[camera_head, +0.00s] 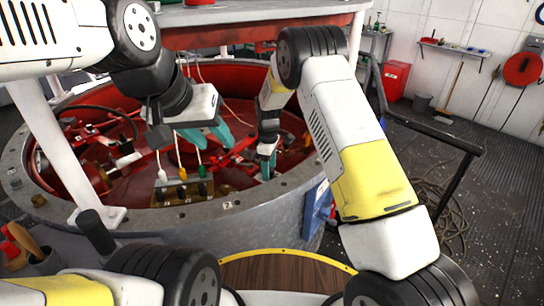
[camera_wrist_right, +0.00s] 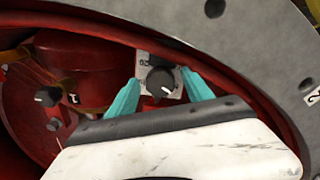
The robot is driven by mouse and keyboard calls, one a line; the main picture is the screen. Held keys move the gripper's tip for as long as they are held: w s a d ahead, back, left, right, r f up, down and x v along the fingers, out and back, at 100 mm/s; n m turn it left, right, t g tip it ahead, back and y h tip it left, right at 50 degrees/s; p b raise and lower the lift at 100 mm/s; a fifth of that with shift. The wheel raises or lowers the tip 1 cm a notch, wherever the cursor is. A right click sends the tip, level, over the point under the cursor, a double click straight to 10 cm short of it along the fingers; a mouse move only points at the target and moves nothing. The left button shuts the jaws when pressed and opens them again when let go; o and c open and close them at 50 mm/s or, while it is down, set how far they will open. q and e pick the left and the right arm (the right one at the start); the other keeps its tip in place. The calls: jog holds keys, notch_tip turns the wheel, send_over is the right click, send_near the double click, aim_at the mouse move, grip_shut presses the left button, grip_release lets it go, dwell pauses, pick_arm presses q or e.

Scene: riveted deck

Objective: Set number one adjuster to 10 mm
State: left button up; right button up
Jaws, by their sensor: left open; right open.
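In the right wrist view, a black knob (camera_wrist_right: 160,82) with a white pointer line sits on a pale plate (camera_wrist_right: 146,62) with partly readable figures. My right gripper (camera_wrist_right: 163,80) is open, its teal fingers on either side of this knob; I cannot tell whether they touch it. A second black knob (camera_wrist_right: 47,96) lies to the left, beside a small dark label (camera_wrist_right: 73,98) that may read 1. I cannot tell which knob is the number one adjuster. In the head view my right gripper (camera_head: 268,165) reaches into the red well. My left gripper (camera_head: 207,136) is open and empty above the well.
A grey round rim (camera_head: 245,200) with bolts and number labels surrounds the red well. A terminal block (camera_head: 183,193) with white, yellow and green plugs stands below my left gripper. A black handwheel (camera_head: 95,125) is at the left. White posts (camera_head: 55,150) rise from the rim.

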grip_shut()
jog(key=shift+m, duration=0.3)
jog(key=m, duration=1.1)
dwell(0.4)
jog(key=shift+a, duration=0.1)
dwell(0.5)
grip_release()
